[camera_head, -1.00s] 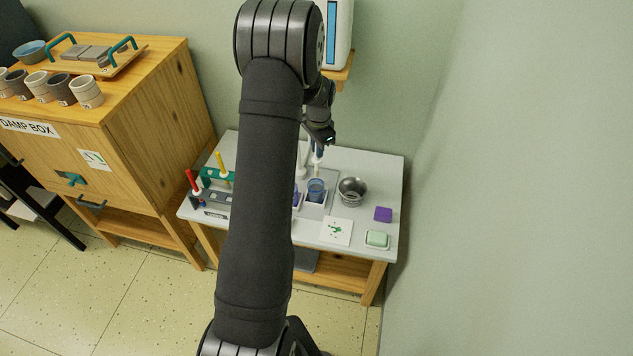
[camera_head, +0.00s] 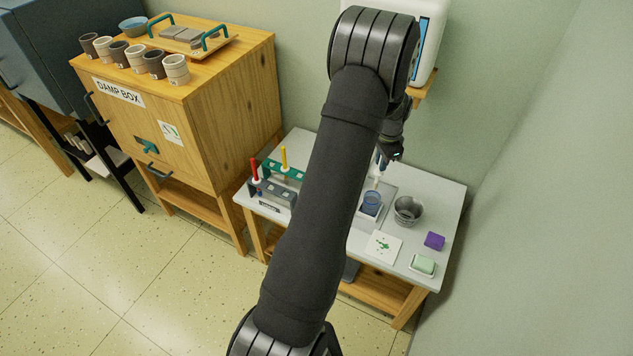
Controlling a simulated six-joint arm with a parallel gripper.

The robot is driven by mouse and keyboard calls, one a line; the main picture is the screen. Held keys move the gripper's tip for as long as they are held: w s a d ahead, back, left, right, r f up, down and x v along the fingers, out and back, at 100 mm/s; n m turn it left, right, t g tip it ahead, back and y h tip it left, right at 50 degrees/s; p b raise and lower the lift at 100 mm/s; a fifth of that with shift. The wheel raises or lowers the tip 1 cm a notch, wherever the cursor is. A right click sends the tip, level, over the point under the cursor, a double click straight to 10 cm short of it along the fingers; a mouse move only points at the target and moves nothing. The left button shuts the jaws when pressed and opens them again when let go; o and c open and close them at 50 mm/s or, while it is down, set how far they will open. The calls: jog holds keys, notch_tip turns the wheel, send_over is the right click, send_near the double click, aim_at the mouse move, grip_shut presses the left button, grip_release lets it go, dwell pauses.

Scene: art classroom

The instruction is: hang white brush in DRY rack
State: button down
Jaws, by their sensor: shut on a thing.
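My gripper (camera_head: 384,157) is beyond my arm, over the back of the small grey-white table (camera_head: 452,200). It is shut on a thin upright brush, whose pale lower part (camera_head: 377,171) shows just above a blue cup (camera_head: 371,199). Whether its tip is inside the cup, I cannot tell. At the table's left stand a teal rack (camera_head: 296,174) and a grey rack (camera_head: 284,195) with a small label (camera_head: 269,206) too small to read. A red-handled brush (camera_head: 254,168) and a yellow-handled brush (camera_head: 284,158) stand upright there. My arm hides the table's middle.
A metal bowl (camera_head: 407,211), purple block (camera_head: 434,241), green block (camera_head: 423,263) on a white dish and a white card (camera_head: 383,247) occupy the table's right and front. The wooden damp box (camera_head: 221,120), bearing cups and a tray, stands left. A wall closes the right side.

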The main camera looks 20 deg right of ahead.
jog(key=shift+a, duration=0.1)
jog(key=w+a+r+n, duration=0.3)
jog(key=w+a+n, duration=0.3)
jog(key=w+a, duration=1.35)
jog(key=shift+g, duration=0.4)
jog(key=shift+s+a+f, duration=0.25)
jog(key=shift+s+f, duration=0.1)
jog(key=shift+f, duration=0.45)
jog(key=shift+s+a+f, duration=0.3)
jog(key=shift+f, duration=0.45)
jog(key=shift+s+a+f, duration=0.25)
jog(key=shift+s+f, duration=0.1)
jog(key=shift+f, duration=3.5)
jog(key=shift+f, duration=1.85)
